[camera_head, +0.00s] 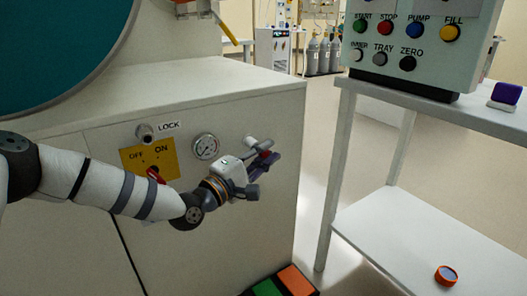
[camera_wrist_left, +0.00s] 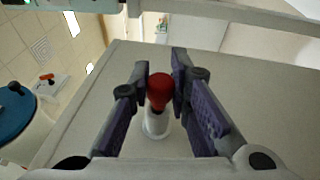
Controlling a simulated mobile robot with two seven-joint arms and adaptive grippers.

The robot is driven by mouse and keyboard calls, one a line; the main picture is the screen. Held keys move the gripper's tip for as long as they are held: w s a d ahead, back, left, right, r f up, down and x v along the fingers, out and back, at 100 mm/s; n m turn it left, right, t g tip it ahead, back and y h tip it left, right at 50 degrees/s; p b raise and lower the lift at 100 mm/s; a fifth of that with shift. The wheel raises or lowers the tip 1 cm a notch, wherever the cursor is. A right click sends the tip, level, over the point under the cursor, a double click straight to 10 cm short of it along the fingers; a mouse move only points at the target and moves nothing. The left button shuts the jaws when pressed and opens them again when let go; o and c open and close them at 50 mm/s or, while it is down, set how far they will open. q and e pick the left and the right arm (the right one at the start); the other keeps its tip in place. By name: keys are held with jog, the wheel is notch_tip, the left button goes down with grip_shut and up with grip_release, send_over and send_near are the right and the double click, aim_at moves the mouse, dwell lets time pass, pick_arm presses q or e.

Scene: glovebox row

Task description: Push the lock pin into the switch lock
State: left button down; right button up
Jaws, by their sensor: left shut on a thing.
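The switch lock (camera_head: 146,132) is a round silver barrel beside the LOCK label on the pale cabinet front. Below it is a yellow OFF/ON plate (camera_head: 137,157) with a red switch handle (camera_head: 155,175), partly behind my left arm. My left gripper (camera_head: 264,165) is to the right of the lock, past the gauge. It is shut on the lock pin, which has a red knob (camera_wrist_left: 160,92) between the fingers and a pale cylindrical body (camera_wrist_left: 156,125). In the head view the pin's pale body (camera_head: 260,146) shows above the fingers. The pin is apart from the lock. My right gripper is not in view.
A pressure gauge (camera_head: 206,147) is on the cabinet front between the lock and my left gripper. A white table (camera_head: 415,240) stands at the right, with a button panel (camera_head: 420,60) on top and an orange-rimmed round item (camera_head: 446,276) on its lower shelf.

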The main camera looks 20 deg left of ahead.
pick_arm(q)
jog(key=shift+s+d+p, duration=0.5)
jog(key=shift+s+d, duration=0.15)
jog(key=shift+d, duration=0.2)
jog(key=shift+s+d+p, duration=0.45)
jog(key=shift+s+d, duration=0.2)
jog(key=shift+d, duration=0.15)
jog(key=shift+s+d+p, duration=0.45)
jog(key=shift+s+d, duration=0.3)
jog(key=shift+d, duration=0.25)
jog(key=shift+s+d+p, duration=0.45)
jog(key=shift+s+d, duration=0.3)
jog(key=shift+d, duration=0.2)
